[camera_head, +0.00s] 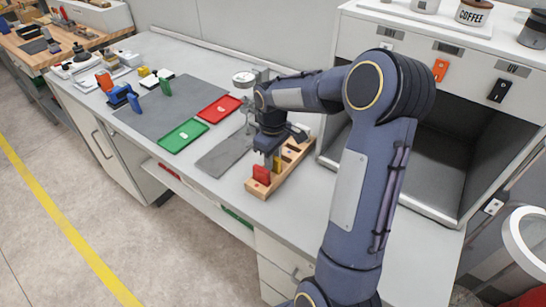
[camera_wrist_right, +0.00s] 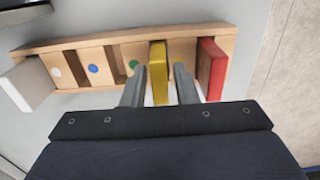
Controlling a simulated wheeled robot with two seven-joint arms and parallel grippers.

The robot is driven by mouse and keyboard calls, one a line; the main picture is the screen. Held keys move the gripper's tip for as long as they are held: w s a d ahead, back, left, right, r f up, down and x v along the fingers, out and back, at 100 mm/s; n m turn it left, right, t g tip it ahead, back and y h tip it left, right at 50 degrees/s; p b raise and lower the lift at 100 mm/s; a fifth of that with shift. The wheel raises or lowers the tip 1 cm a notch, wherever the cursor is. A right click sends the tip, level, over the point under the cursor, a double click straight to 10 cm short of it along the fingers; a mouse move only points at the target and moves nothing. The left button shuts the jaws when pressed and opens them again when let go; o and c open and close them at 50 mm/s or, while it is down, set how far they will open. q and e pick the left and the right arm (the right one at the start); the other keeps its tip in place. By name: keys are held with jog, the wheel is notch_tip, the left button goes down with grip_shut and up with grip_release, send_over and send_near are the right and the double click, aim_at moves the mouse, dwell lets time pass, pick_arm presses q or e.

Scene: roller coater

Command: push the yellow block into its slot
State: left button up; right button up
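A wooden rack (camera_head: 297,157) with a row of slots lies on the workbench; it spans the top of the right wrist view (camera_wrist_right: 190,30). The yellow block (camera_head: 278,163) stands at the rack; in the right wrist view the yellow block (camera_wrist_right: 158,75) is between the fingers of my right gripper (camera_wrist_right: 158,82). A narrow gap shows on each side of the block, so the gripper looks open around it. How deep the block sits in its slot is not clear. In the head view my right gripper (camera_head: 270,155) is over the rack. My left gripper is not in view.
A red block (camera_wrist_right: 211,65) stands in the rack's end slot beside the yellow one. A white block (camera_wrist_right: 28,85) is at the other end. Green (camera_head: 183,135) and red (camera_head: 219,109) trays lie left of the rack. A dark open cabinet (camera_head: 430,165) stands to the right.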

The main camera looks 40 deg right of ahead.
jog(key=shift+o, duration=0.7)
jog(key=shift+r, duration=0.3)
notch_tip(320, 180, up, 11)
jog(key=s+a+f+m+t+y, duration=0.1)
jog(key=s+a+m+t+y, duration=0.1)
jog(key=s+a, duration=0.6)
jog(key=s+a+f+m+t+y, duration=0.1)
jog(key=s+a+f+m+t, duration=0.1)
jog(key=s+a, duration=0.6)
jog(key=s+m+t, duration=0.1)
jog(key=s, duration=0.4)
jog(key=shift+a+t+y, duration=0.3)
jog(key=shift+a+y, duration=0.1)
